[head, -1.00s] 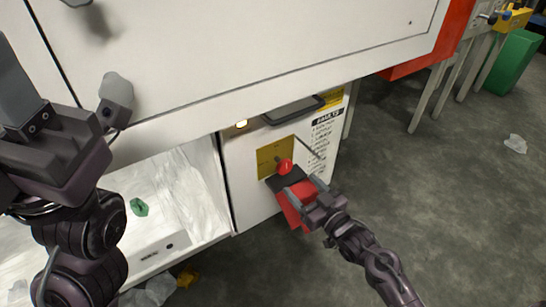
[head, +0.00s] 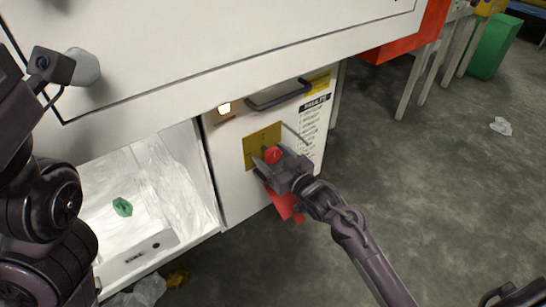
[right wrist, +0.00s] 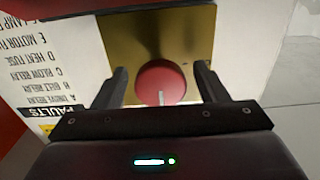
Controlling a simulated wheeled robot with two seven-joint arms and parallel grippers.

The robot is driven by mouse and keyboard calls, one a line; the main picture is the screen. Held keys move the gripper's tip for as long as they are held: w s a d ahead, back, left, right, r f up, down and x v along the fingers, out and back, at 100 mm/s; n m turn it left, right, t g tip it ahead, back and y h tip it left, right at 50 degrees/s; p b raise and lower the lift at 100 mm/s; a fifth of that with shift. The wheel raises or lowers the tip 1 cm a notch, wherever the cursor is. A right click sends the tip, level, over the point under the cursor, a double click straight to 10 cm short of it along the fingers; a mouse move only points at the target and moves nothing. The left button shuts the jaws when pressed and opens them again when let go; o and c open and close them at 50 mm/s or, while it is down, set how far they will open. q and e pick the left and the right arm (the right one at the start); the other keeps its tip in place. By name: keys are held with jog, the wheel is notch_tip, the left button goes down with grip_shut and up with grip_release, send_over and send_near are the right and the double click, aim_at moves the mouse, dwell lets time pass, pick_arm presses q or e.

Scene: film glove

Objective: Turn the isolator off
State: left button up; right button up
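The isolator is a round red knob (head: 272,155) on a yellow plate (head: 250,154) on the white cabinet's lower front panel. The knob (right wrist: 160,82) also shows in the right wrist view, with a pale mark at its lower edge. My right gripper (head: 266,164) is at the knob. In the right wrist view its two fingers (right wrist: 161,84) stand apart, one on each side of the knob, with a gap visible on both sides. In the head view the gripper hides part of the knob and plate. My left arm is at the left edge; its fingers are out of view.
A dark handle (head: 278,94), a lit lamp (head: 224,108) and a faults label (head: 314,115) are near the plate. A red piece (head: 284,204) hangs below my right gripper. An open bay (head: 150,195) holding a green scrap (head: 122,207) is left.

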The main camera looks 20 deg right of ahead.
jog(key=c, duration=1)
jog(key=shift+o, duration=0.2)
